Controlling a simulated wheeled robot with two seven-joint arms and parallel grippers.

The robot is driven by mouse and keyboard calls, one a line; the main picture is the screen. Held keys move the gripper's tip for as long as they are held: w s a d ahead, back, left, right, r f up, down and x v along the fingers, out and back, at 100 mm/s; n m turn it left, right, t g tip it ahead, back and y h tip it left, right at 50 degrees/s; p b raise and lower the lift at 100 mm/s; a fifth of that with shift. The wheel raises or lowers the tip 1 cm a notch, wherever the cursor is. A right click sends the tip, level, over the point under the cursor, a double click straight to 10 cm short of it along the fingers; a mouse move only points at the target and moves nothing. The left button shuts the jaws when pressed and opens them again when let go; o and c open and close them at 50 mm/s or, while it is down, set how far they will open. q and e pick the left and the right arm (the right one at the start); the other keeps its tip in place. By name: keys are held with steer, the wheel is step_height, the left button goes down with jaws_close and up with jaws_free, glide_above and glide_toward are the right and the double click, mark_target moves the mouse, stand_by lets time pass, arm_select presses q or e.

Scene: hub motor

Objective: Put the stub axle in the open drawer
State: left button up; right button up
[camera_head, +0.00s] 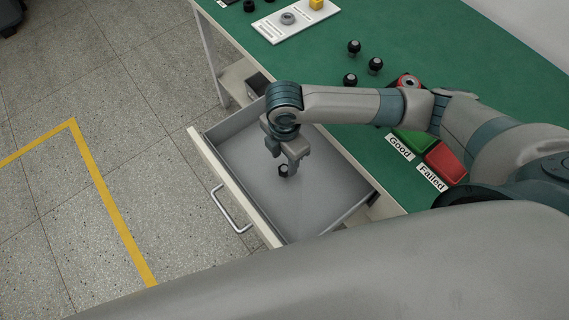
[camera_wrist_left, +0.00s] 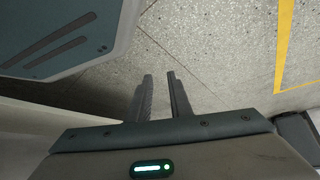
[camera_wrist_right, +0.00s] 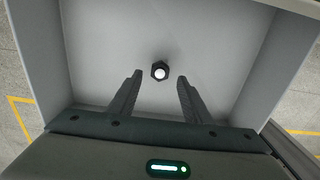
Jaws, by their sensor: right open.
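The stub axle (camera_head: 283,171), a small black part with a pale round end, is in the open drawer (camera_head: 240,190). In the right wrist view the stub axle (camera_wrist_right: 160,71) shows against the grey drawer floor (camera_wrist_right: 215,45), beyond my fingertips. My right gripper (camera_head: 288,165) is over the drawer, right by the stub axle; in its wrist view the fingers (camera_wrist_right: 160,77) are apart with nothing between them. I cannot tell whether the axle touches the drawer floor. My left gripper (camera_wrist_left: 158,76) points at the bare floor, its fingers a little apart and empty.
The green table (camera_head: 310,65) holds several similar black parts (camera_head: 375,64), a white tray (camera_head: 290,20), a green bin (camera_head: 412,141) labelled Good and a red bin (camera_head: 445,162) labelled Failed. The drawer handle (camera_head: 230,210) faces open floor.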

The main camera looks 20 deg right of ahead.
mark_target(284, 168)
arm_select(q)
steer(key=shift+w+d+r, duration=0.3)
steer(key=shift+w+d, duration=0.1)
steer(key=shift+w, duration=0.05)
arm_select(e)
step_height(284, 168, up, 6)
steer(key=shift+r, duration=0.25)
arm_select(q)
steer(key=shift+d, duration=0.25)
steer(key=shift+s, duration=0.15)
